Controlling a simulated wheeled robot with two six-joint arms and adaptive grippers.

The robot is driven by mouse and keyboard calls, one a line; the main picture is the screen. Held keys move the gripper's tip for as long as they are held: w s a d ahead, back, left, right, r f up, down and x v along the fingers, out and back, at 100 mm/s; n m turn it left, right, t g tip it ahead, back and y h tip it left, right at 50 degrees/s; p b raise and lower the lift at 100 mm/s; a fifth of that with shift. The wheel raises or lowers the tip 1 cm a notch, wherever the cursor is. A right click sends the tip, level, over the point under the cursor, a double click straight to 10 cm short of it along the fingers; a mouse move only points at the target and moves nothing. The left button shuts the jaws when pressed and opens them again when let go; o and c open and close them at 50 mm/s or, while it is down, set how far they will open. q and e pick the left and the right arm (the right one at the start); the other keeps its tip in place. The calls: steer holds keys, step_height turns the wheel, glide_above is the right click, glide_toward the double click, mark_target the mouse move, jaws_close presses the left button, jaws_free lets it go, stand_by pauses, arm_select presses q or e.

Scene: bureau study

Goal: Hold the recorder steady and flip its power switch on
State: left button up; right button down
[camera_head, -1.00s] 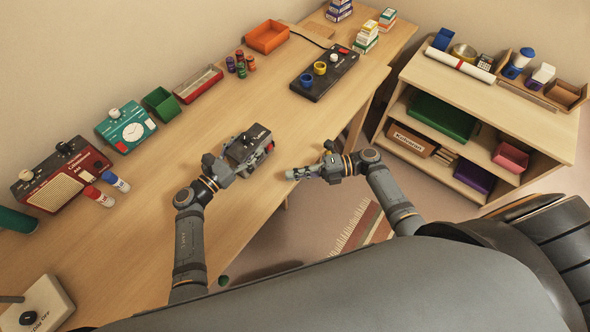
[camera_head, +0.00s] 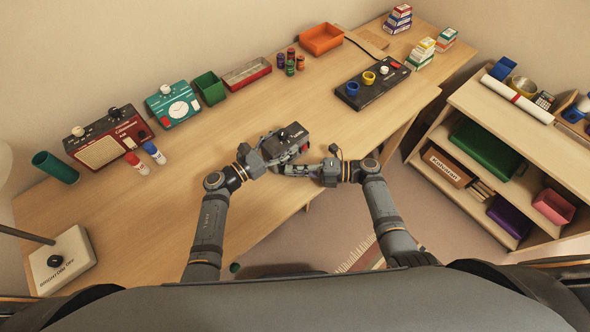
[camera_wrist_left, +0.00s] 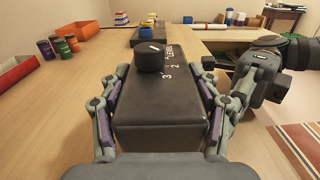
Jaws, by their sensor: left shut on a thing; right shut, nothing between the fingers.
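The recorder is a dark box (camera_head: 293,136) with a black knob and white markings on top and a small red part on its right side. It is over the desk's front part. My left gripper (camera_head: 268,151) is shut on it, with a finger along each side in the left wrist view (camera_wrist_left: 160,118). The knob (camera_wrist_left: 150,58) shows there too. My right gripper (camera_head: 288,170) is shut and empty, just in front of the recorder's right end. Whether it touches the recorder I cannot tell. The power switch's position is too small to read.
A black panel with knobs (camera_head: 372,92) lies farther right on the desk (camera_head: 220,140). Small jars (camera_head: 290,64), an orange tray (camera_head: 321,39), a green bin (camera_head: 209,88) and a red radio (camera_head: 105,140) line the back. A shelf (camera_head: 500,110) stands right. The desk's left middle is clear.

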steer(key=shift+w+a+f+n+y, duration=0.1)
steer(key=shift+w+a+n+y, duration=0.1)
steer(key=shift+n+y, duration=0.25)
arm_select(q)
steer(key=shift+s, duration=0.15)
arm_select(e)
steer(key=shift+s, duration=0.1)
steer(key=shift+f, duration=0.1)
